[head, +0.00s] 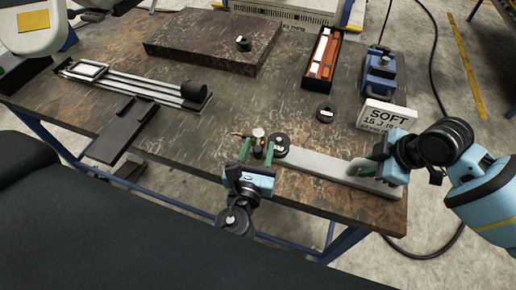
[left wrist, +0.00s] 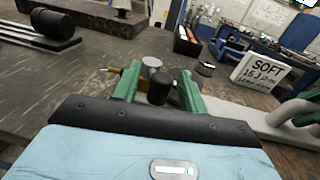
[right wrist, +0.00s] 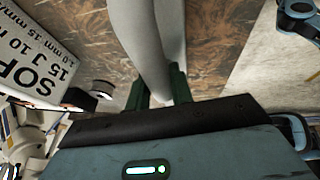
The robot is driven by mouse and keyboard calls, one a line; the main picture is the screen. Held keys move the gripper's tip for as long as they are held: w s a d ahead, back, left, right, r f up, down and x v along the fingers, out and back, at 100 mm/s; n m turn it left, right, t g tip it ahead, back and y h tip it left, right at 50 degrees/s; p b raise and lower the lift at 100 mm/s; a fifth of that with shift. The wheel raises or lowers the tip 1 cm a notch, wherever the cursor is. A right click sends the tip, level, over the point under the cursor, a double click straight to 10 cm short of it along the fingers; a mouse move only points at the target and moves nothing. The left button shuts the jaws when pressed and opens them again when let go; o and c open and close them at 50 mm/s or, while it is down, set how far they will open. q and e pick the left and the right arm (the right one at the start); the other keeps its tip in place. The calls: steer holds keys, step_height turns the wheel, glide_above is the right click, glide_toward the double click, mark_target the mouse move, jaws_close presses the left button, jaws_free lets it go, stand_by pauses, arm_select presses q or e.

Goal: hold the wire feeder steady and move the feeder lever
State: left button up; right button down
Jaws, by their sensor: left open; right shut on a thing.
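The wire feeder is a long pale grey body (head: 325,166) lying along the table's front edge, with a dark round part (head: 281,143) at its left end. A silver knob (head: 258,133) and a brass tip (head: 236,134) show there. My left gripper (head: 258,148) is open, its green fingers on either side of a black knob, likely the lever (left wrist: 160,87), with no clear contact visible. My right gripper (head: 367,166) is shut on the feeder's right part; the right wrist view shows the grey body (right wrist: 155,50) between its fingers.
A white sign reading SOFT (head: 388,115) stands behind the right gripper. Behind lie a small black disc (head: 325,114), a blue device (head: 380,75), a box of red and white items (head: 322,58), a dark slab (head: 200,42) and a railed fixture (head: 135,85). The table's middle is clear.

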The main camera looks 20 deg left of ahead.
steer(key=shift+r, duration=0.15)
arm_select(q)
jaws_close()
steer(key=shift+w+d+n+y, duration=0.1)
steer(key=shift+d+n+y, duration=0.35)
steer(key=shift+n+y, duration=0.5)
steer(key=shift+m, duration=0.25)
arm_select(e)
steer(key=shift+a, duration=0.1)
arm_select(q)
jaws_free()
steer(key=v, duration=1.2)
steer(key=shift+r, duration=0.2)
